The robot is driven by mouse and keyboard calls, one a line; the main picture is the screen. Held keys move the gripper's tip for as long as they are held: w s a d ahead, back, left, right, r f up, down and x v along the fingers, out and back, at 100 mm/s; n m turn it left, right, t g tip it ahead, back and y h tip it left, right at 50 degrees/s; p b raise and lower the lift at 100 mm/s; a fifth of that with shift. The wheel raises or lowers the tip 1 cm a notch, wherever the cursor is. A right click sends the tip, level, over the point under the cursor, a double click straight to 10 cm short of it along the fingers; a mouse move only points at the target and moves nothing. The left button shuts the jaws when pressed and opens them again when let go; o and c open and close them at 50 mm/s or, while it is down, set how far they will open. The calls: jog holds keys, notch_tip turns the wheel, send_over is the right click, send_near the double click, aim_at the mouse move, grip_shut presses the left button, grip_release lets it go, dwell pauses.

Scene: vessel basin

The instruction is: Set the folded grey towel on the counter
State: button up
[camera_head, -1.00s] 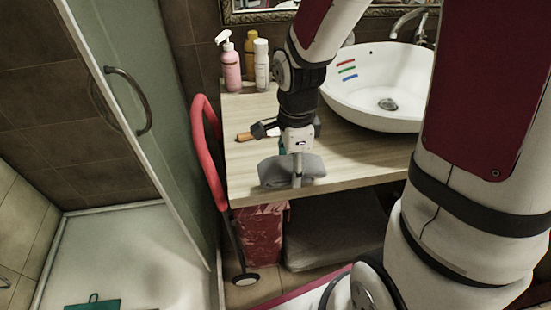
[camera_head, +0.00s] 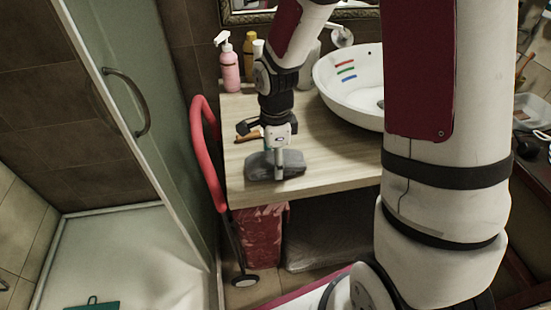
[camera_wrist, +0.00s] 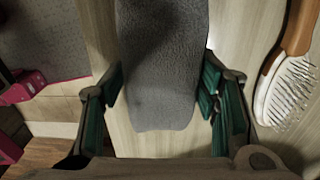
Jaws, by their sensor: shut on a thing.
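The folded grey towel (camera_head: 258,168) is at the front left part of the wooden counter (camera_head: 330,172). My gripper (camera_head: 278,168) points down over the towel, with its fingers around it. In the wrist view the towel (camera_wrist: 160,60) lies between the green finger pads, and my gripper (camera_wrist: 162,85) is shut on it. The towel is low over the counter top; whether its underside rests fully on the wood cannot be told. Part of the towel is hidden behind a finger in the head view.
A hairbrush (camera_wrist: 287,90) lies on the counter beside the towel. A pink pump bottle (camera_head: 229,70) and other bottles stand at the back left. A white basin (camera_head: 350,90) is to the right. A red-handled cart (camera_head: 208,150) stands by the counter's left edge.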

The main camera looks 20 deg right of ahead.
jog(key=shift+f, duration=0.1)
jog(key=o, duration=1.1)
jog(key=shift+o, duration=0.2)
notch_tip(320, 180, up, 12)
jog(key=s+r+n+t, duration=0.2)
jog(key=s+r+n, duration=0.4)
jog(key=s+n, duration=0.4)
jog(key=s+r+n+t, duration=0.1)
jog(key=s+r+n, duration=0.5)
jog(key=s+n, duration=0.4)
jog(key=shift+s+d+t+p, duration=0.15)
jog(key=shift+s+t+p, duration=0.15)
jog(key=shift+s+t, duration=0.15)
